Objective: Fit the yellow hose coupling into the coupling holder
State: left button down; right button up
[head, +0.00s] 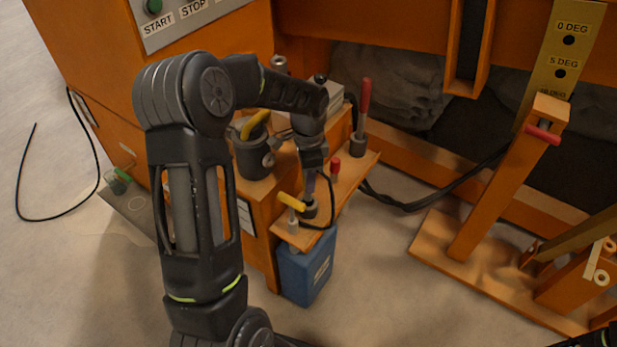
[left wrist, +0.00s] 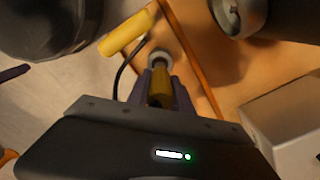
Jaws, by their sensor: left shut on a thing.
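My left gripper (head: 311,196) points down at the front part of a small wooden shelf. In the left wrist view its two purple-grey fingers are shut on the yellow hose coupling (left wrist: 160,88). In the head view the fingers hide most of the coupling. A dark round collar (head: 310,210), probably the coupling holder, sits on the shelf right below the fingertips. A grey ring (left wrist: 160,57) shows just beyond the fingertips in the wrist view. I cannot tell whether the coupling is inside it.
A yellow lever (head: 291,201) on a metal post stands close to my left fingers. The shelf (head: 345,185) also carries a red-handled lever (head: 364,110) and a small red knob (head: 335,166). A blue canister (head: 305,270) stands below.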

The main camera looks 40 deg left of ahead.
dwell(0.3)
pick_arm(q)
jog(key=shift+f+b, duration=1.6)
jog(key=shift+f, duration=1.25)
jog(key=c, duration=1.1)
grip_release()
jog(key=shift+o, duration=0.2)
notch_tip(320, 180, up, 8)
jog(key=shift+p, duration=0.95)
